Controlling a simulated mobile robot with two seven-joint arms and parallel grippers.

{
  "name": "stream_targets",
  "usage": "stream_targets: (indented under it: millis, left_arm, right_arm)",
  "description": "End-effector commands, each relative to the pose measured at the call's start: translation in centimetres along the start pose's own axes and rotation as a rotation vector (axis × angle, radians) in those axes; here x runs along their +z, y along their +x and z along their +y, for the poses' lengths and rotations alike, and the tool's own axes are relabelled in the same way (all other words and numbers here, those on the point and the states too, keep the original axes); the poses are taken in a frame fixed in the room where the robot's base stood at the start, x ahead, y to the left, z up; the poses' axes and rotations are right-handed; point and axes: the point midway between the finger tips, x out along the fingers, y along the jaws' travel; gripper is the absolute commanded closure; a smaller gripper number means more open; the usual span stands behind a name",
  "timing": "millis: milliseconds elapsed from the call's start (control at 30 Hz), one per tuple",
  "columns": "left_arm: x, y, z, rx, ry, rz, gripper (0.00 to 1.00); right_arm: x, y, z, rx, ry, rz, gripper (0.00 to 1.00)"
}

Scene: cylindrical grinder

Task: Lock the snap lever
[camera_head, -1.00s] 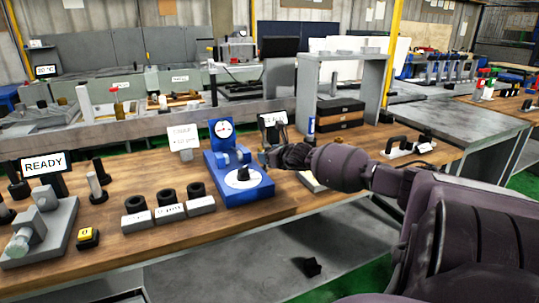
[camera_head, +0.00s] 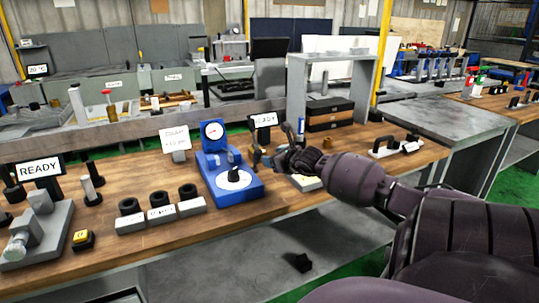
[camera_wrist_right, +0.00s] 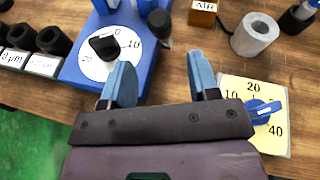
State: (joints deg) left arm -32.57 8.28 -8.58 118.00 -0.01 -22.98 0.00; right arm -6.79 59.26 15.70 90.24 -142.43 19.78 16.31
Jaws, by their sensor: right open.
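The blue snap gauge stand (camera_head: 228,180) is on the wooden bench, with a round dial (camera_head: 213,131) on its upright. A black pointed knob (camera_head: 234,174) sits on its white scale disc; the knob also shows in the wrist view (camera_wrist_right: 104,45). I cannot tell for certain which part is the snap lever. My right gripper (camera_head: 285,160) is just right of the stand. In the wrist view its blue fingers (camera_wrist_right: 162,72) are apart with nothing between them. A yellow scale plate (camera_wrist_right: 235,90) with a blue knob (camera_wrist_right: 263,110) lies beside the right finger. My left gripper is out of view.
Black rings on labelled grey blocks (camera_head: 161,213) stand left of the stand. A grey metal cylinder (camera_wrist_right: 254,34) and an AIR label (camera_wrist_right: 203,10) are beyond my gripper. A black-handled piece (camera_head: 386,147) is farther right.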

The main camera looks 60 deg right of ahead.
Motion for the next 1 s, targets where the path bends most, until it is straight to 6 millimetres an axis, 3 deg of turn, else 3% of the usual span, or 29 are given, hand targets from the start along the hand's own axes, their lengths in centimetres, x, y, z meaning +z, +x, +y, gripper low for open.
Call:
stream_targets:
  millis: [267, 1000]
  left_arm:
    - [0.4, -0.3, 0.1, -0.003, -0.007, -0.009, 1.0]
    - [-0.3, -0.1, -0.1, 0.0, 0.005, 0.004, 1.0]
  right_arm:
    - [0.0, -1.7, 0.0, 0.0, 0.0, 0.0, 0.45]
    - [0.5, -1.7, 0.3, 0.018, 0.0, -0.033, 0.45]
